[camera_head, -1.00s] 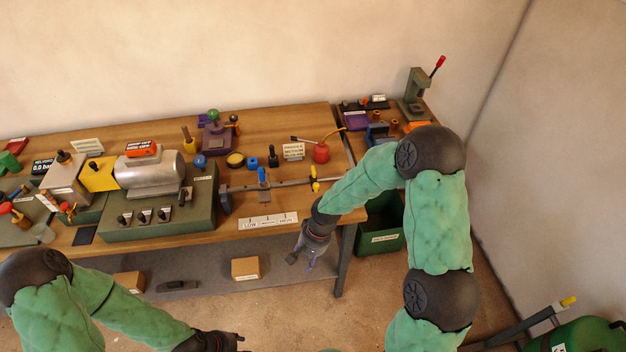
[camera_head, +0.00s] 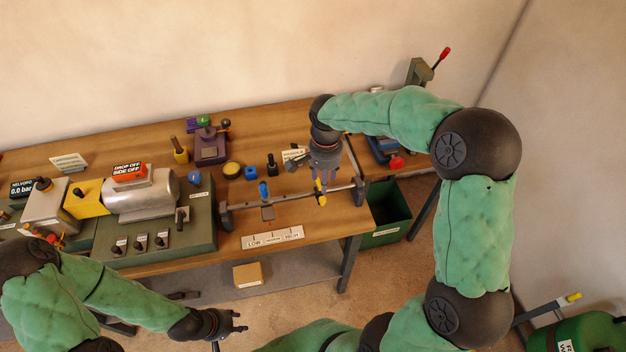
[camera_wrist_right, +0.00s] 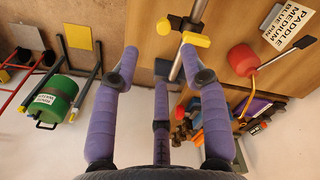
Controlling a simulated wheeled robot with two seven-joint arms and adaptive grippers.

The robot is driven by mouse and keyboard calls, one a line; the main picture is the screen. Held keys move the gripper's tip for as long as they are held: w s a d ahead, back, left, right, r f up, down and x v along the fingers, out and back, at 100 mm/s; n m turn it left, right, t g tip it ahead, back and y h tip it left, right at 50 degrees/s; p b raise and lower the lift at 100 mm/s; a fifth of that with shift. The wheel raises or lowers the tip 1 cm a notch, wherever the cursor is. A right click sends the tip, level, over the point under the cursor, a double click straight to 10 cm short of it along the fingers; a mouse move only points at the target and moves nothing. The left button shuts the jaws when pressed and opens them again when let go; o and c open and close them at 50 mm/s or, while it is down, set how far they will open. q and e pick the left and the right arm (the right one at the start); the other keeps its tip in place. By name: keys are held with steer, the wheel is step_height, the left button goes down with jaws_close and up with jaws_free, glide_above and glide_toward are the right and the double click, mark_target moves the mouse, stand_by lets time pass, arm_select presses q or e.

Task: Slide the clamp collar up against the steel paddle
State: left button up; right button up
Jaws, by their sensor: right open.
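The steel shaft (camera_head: 298,201) runs along the front of the bench between two dark supports. The clamp collar (camera_head: 321,198), with a yellow handle, sits on its right part. The steel paddle (camera_head: 268,213) hangs from the shaft further left, under a blue pin (camera_head: 263,188). A clear stretch of shaft separates them. My right gripper (camera_head: 322,182) points down at the collar, its fingers open around the yellow handle's area; contact cannot be told. The wrist view shows the yellow handle (camera_wrist_right: 196,39) just past the open fingertips. My left gripper (camera_head: 240,322) is open and empty in front of the bench.
A LOW-to-HIGH scale plate (camera_head: 272,237) lies in front of the shaft. The motor unit (camera_head: 140,195) stands to the left. A red oil can (camera_wrist_right: 242,60) is near the gripper.

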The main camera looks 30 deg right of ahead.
mark_target(322, 198)
steer(key=f, duration=0.3)
steer(key=f+b, duration=0.1)
steer(key=f, duration=0.6)
steer(key=shift+w+f, duration=0.2)
steer(key=shift+w, duration=0.05)
jaws_close()
